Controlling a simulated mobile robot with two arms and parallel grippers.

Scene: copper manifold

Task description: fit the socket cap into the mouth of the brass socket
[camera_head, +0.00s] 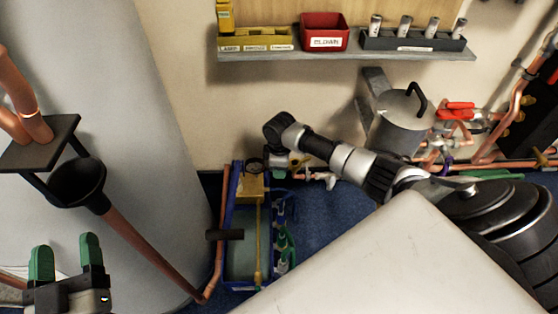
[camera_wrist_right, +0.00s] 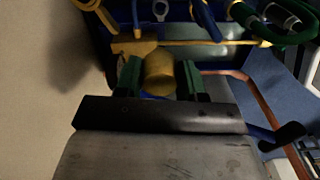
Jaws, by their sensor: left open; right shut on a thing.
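My right gripper (camera_wrist_right: 160,82) has its two green fingers on either side of a short, round, brass-yellow piece, which I take to be the socket cap (camera_wrist_right: 159,72). It is shut on this piece. In the head view my right arm reaches left over the floor, and its fingers and the piece are too small or hidden to make out. My left gripper (camera_head: 66,262) is at the lower left of the head view, its green fingers apart and nothing between them. I cannot make out the brass socket or its mouth in either view.
A blue-edged tool tote (camera_head: 231,205) with tools stands on the floor near my right wrist. A wall shelf (camera_head: 350,54) carries a red bin (camera_head: 325,31) and other holders. A grey canister (camera_head: 403,125), copper pipes with red handles (camera_head: 457,110) and a black funnel (camera_head: 78,183) are around.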

